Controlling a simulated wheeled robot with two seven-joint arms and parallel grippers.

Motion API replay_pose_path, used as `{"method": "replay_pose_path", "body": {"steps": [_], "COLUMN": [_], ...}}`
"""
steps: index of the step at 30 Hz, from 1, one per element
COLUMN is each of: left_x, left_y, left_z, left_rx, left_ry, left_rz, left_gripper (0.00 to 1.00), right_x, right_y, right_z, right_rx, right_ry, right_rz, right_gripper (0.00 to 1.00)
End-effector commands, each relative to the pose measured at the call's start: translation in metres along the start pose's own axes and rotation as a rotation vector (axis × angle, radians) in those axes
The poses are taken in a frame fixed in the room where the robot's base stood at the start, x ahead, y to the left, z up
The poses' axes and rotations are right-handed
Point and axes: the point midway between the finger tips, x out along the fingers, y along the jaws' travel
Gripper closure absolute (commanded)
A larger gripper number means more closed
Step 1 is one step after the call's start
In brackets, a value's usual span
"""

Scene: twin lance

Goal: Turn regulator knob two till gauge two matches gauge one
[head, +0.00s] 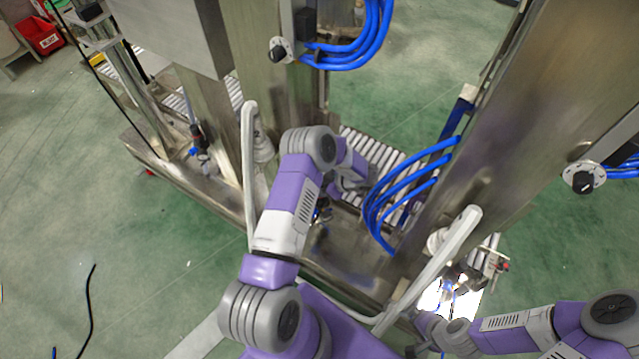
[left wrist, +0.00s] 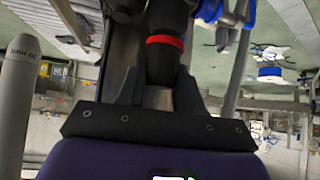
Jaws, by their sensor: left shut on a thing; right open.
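In the left wrist view my left gripper (left wrist: 157,92) is shut on a dark regulator knob (left wrist: 165,66), with a finger on each side of it. A red ring (left wrist: 165,40) circles the dark body just beyond the fingertips. I cannot read a number on the knob. In the head view my left arm reaches down between the steel columns, and its gripper is mostly hidden. My right gripper (head: 424,349) is low in the head view, small and partly cut off; it is open. No gauge face is readable in either view.
Steel columns (head: 500,150) stand around my left arm. Blue hoses (head: 385,200) hang close to its right, beside a roller conveyor (head: 375,155). Black rotary switches sit at the upper middle (head: 281,50) and right (head: 583,180). Green floor (head: 90,190) lies open at left.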

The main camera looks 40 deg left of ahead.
Motion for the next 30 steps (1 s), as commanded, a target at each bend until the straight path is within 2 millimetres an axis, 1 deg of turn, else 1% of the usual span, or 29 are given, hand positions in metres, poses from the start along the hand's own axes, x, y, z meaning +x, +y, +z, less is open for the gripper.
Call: {"method": "replay_pose_path", "body": {"steps": [1, 3, 10, 19, 30], "left_x": [-0.004, -0.004, -0.002, -0.001, 0.000], "left_y": [-0.001, -0.001, -0.001, 0.000, 0.000], "left_z": [-0.002, -0.002, -0.001, 0.001, 0.001], "left_rx": [0.032, 0.073, 0.188, 0.279, 0.302], "left_ry": [-0.001, 0.000, -0.001, -0.002, -0.001], "left_rz": [0.027, 0.067, 0.184, 0.278, 0.303], "left_gripper": [0.95, 0.95, 0.95, 0.95, 0.95], "right_x": [-0.009, -0.015, -0.028, -0.035, -0.036], "right_y": [-0.004, -0.006, -0.011, -0.013, -0.014], "right_z": [0.000, 0.001, 0.001, 0.002, 0.002], "right_rx": [0.000, 0.000, 0.000, 0.000, 0.000], "right_ry": [0.000, 0.000, 0.000, 0.000, 0.000], "right_rz": [0.000, 0.000, 0.000, 0.000, 0.000], "right_gripper": [0.00, 0.00, 0.00, 0.00, 0.00]}}
